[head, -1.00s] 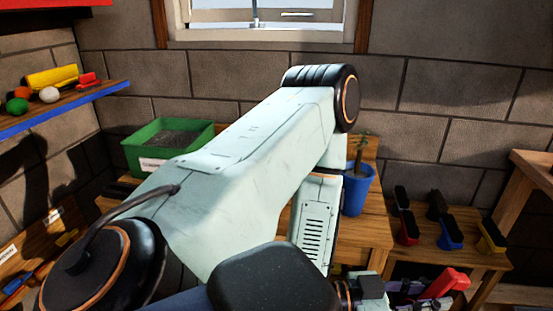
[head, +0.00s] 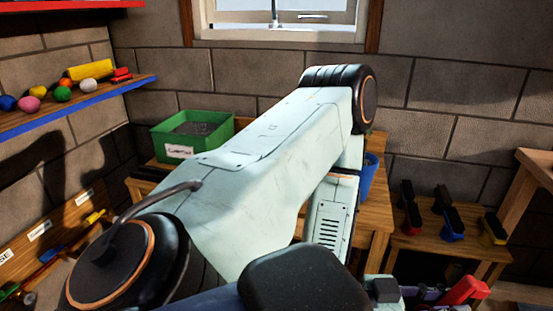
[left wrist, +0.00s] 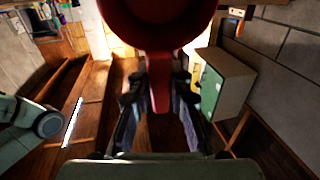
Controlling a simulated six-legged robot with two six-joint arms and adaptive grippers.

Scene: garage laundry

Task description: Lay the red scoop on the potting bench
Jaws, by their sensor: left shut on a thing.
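The red scoop (head: 465,290) shows at the lower right of the head view, held in the air by my left gripper (head: 425,292). In the left wrist view the scoop's round red bowl (left wrist: 157,25) is at the top, and its handle runs down between the fingers of my left gripper (left wrist: 158,85), which is shut on it. The wooden potting bench (head: 376,215) stands against the block wall, partly hidden behind my left arm. My right gripper is in neither view.
A green labelled tray (head: 180,150) of dark soil is at the bench's back left. A blue pot (head: 370,172) is mostly hidden by my arm. Several dark-topped brushes (head: 450,222) stand on a lower table at right. A shelf (head: 105,105) with colourful items is at left.

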